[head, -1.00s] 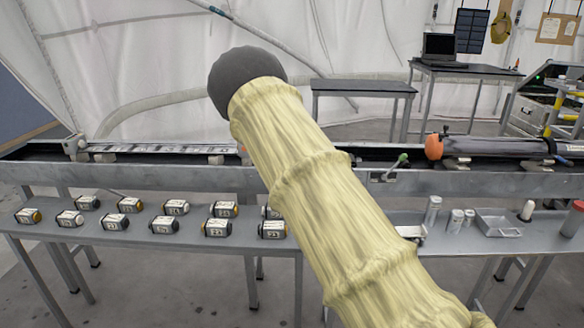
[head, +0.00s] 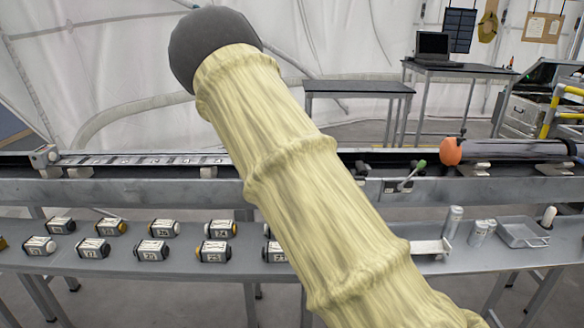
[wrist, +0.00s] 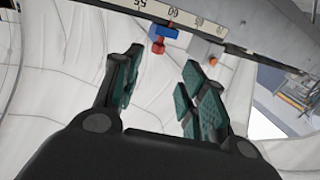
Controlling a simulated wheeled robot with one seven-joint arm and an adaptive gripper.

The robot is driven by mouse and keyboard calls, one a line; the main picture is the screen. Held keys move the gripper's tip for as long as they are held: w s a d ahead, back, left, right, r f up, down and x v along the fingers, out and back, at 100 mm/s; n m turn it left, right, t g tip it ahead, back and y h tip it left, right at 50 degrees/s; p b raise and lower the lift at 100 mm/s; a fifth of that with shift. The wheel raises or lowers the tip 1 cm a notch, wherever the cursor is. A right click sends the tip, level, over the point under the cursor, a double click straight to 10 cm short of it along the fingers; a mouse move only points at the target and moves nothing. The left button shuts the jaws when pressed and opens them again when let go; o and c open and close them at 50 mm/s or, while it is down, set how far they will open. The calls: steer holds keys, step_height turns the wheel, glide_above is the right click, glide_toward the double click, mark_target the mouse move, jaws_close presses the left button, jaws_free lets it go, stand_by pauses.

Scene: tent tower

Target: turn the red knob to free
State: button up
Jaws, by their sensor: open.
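In the wrist view, a small red knob (wrist: 158,47) sticks out below a blue block (wrist: 162,31) on the edge of a rail with a numbered scale (wrist: 185,16). In the head view my sleeved arm crosses the middle and my gripper is not visible. I cannot make out the knob there.
A long rail bench (head: 130,190) spans the head view, with a green-handled lever (head: 413,174) and an orange-ended dark tube (head: 451,151). Several labelled blocks (head: 152,250) and metal cans (head: 452,222) stand on the lower shelf. A laptop table (head: 460,69) stands behind.

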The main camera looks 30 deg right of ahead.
steer(key=x, duration=0.9)
steer(key=shift+w+d+p, duration=0.25)
steer(key=shift+p, duration=0.15)
jaws_close()
